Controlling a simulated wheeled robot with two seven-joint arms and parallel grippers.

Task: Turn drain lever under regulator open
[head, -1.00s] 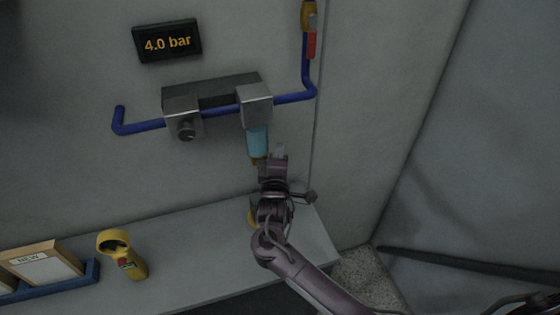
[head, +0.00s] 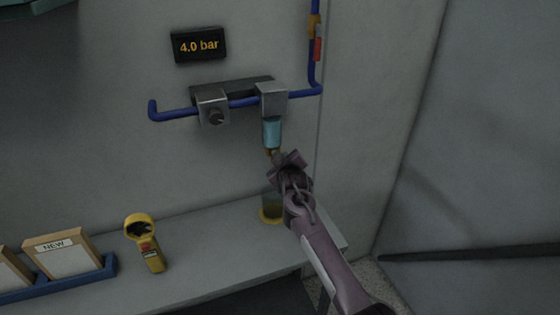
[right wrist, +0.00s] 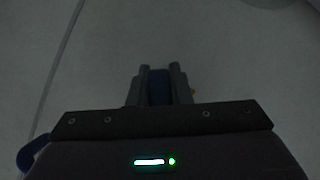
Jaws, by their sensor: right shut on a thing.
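The regulator (head: 212,108) is a grey block unit on a blue pipe on the wall. A teal bowl (head: 271,133) hangs under its right block, with an orange-brown drain fitting (head: 272,152) at its bottom. My right gripper (head: 281,160) is at this fitting, rolled to one side, and hides the drain lever in the head view. In the right wrist view my right gripper (right wrist: 160,72) has its fingers close together around a dark blue piece (right wrist: 159,88), which seems to be the lever. My left gripper is not in view.
A cup with a yellow base (head: 270,213) stands on the shelf (head: 215,250) below the bowl. A yellow handheld device (head: 147,245) and a blue tray (head: 105,265) with cards are to the left. A gauge (head: 198,45) reads 4.0 bar. A red-handled valve (head: 318,48) is at upper right.

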